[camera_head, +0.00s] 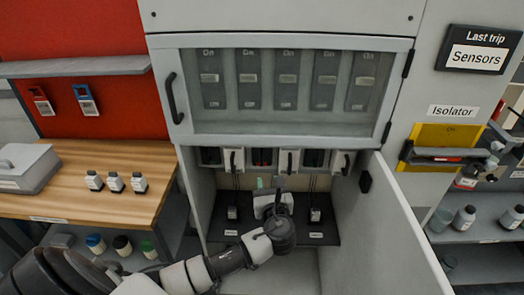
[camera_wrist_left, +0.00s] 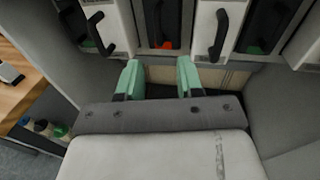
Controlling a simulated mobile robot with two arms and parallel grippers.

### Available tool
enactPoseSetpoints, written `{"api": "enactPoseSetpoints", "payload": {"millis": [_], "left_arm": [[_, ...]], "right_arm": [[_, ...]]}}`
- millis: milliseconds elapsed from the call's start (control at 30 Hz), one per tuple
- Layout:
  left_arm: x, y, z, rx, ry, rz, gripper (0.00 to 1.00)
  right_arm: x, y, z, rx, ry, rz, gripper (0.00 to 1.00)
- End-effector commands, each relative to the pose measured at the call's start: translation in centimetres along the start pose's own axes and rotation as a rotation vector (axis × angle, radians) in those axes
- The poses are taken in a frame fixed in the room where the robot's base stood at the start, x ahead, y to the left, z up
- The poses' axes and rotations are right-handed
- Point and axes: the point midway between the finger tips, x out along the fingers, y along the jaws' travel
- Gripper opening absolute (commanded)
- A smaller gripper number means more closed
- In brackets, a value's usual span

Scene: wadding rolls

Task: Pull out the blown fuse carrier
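A row of white fuse carriers with black handles sits under the breaker panel in the open cabinet. In the left wrist view one carrier stands to the left (camera_wrist_left: 98,28) and one to the right (camera_wrist_left: 222,30). A dark window between them has a red-orange mark (camera_wrist_left: 167,44); it also shows in the head view (camera_head: 262,157). The windows further out show green. My left gripper (camera_head: 269,183) is below the row; in its wrist view its green fingertips (camera_wrist_left: 159,77) are apart with nothing between them.
The cabinet door (camera_head: 400,225) stands open at the right. Small items stand on the dark cabinet shelf (camera_head: 275,234). A wooden bench (camera_head: 95,165) with several bottles is at the left. A yellow isolator plate (camera_head: 438,134) and a "Sensors" sign (camera_head: 477,60) are at the right.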

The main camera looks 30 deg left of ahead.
Motion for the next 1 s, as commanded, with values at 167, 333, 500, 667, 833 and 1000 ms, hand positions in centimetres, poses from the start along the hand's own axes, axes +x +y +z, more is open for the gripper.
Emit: {"api": "enactPoseSetpoints", "payload": {"millis": [167,333,500,667,833,1000], "left_arm": [[1.3,0.0,1.5,0.026,-0.034,0.011,0.36],[4.4,0.1,1.6,0.025,-0.032,0.013,0.36],[7.6,0.1,1.6,0.024,-0.03,0.011,0.36],[9.7,0.1,1.5,0.023,-0.029,0.01,0.36],[10.6,0.1,1.5,0.021,-0.027,0.008,0.36],[10.7,0.1,1.5,0.02,-0.027,0.008,0.36]], "right_arm": [[-0.4,0.1,0.0,-0.005,0.001,0.001,0.0],[-0.8,-0.1,-0.3,-0.007,0.004,-0.003,0.0],[-1.2,-0.6,-0.5,-0.005,0.008,-0.009,0.0],[-1.4,-1.0,-0.7,-0.003,0.01,-0.014,0.0],[-1.4,-1.0,-0.8,-0.003,0.011,-0.014,0.0],[-1.4,-0.9,-0.8,-0.003,0.011,-0.012,0.0]]}}
